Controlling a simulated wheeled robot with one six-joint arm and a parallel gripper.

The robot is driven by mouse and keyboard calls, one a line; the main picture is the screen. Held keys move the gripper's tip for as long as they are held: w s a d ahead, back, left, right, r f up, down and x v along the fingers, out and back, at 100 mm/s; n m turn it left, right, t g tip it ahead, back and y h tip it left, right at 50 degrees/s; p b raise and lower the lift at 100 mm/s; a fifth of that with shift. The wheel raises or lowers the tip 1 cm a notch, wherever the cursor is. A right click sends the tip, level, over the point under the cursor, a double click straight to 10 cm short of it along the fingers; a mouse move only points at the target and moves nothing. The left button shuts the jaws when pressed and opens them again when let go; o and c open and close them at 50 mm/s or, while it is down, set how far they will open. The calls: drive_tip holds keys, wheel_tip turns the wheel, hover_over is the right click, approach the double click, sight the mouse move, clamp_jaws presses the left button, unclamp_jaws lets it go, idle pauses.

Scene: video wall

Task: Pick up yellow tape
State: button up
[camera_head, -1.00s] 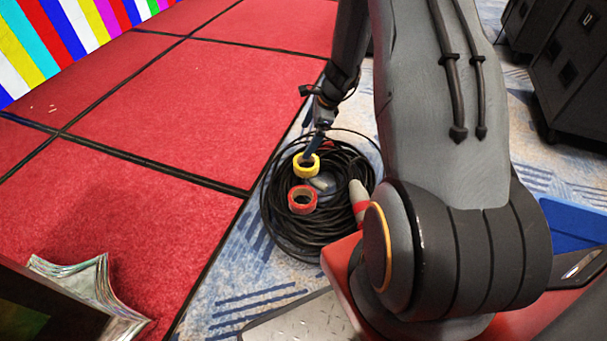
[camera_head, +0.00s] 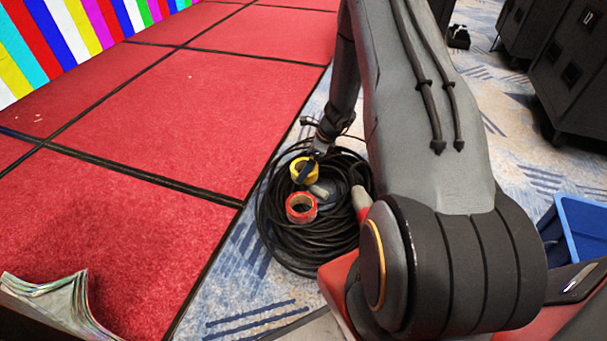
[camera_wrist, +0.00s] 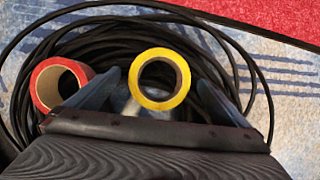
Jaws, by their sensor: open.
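The yellow tape (camera_head: 304,170) is a ring lying on a coil of black cable (camera_head: 275,225) on the floor. In the wrist view the yellow tape (camera_wrist: 160,79) shows between the two spread fingers of my gripper (camera_wrist: 160,92), slightly beyond their tips. My gripper (camera_head: 311,168) is open and empty, close above the yellow tape. In the head view a finger overlaps part of the tape; whether they touch I cannot tell. A red tape roll (camera_head: 301,208) lies just in front of the yellow one, and at the left in the wrist view (camera_wrist: 42,88).
Red carpeted panels (camera_head: 170,120) with dark seams lie left of the coil. Dark wheeled cases (camera_head: 575,80) stand at the upper right. A blue bin (camera_head: 585,225) is at the right edge. A colour-striped screen (camera_head: 75,35) stands at the upper left.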

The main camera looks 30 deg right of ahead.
drive_tip(key=b+x, duration=0.1)
drive_tip(key=x, duration=0.1)
drive_tip(key=shift+w+f, duration=0.1)
drive_tip(key=shift+f, duration=0.3)
drive_tip(key=shift+r, duration=0.1)
